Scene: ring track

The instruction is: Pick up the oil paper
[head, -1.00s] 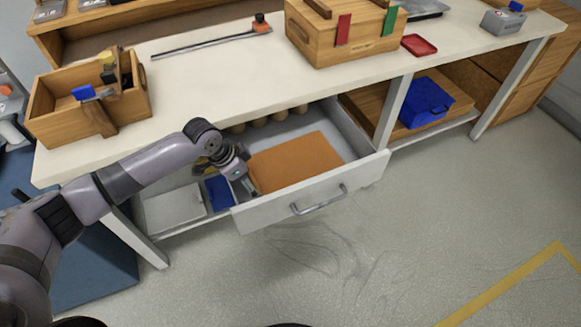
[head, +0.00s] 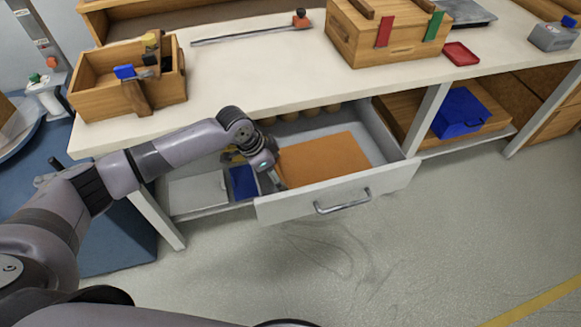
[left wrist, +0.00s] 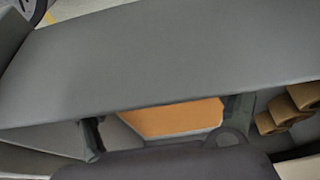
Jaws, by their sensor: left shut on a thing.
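The oil paper, a flat orange-brown sheet (head: 325,158), lies in the open grey drawer (head: 385,187) under the workbench. My left gripper (head: 277,182) reaches down inside the drawer's front left corner, at the sheet's left edge. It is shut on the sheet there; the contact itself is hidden. In the left wrist view, orange (left wrist: 172,118) shows between the two fingers of my left gripper (left wrist: 165,128), below a broad grey panel that fills much of the picture. My right gripper is not in view.
Several round brown items (head: 312,112) stand at the drawer's back. A blue box (head: 243,182) is left of the gripper. The white benchtop (head: 260,80) overhangs the drawer, carrying a wooden toolbox (head: 118,88) and a wooden case (head: 370,40). The floor in front is clear.

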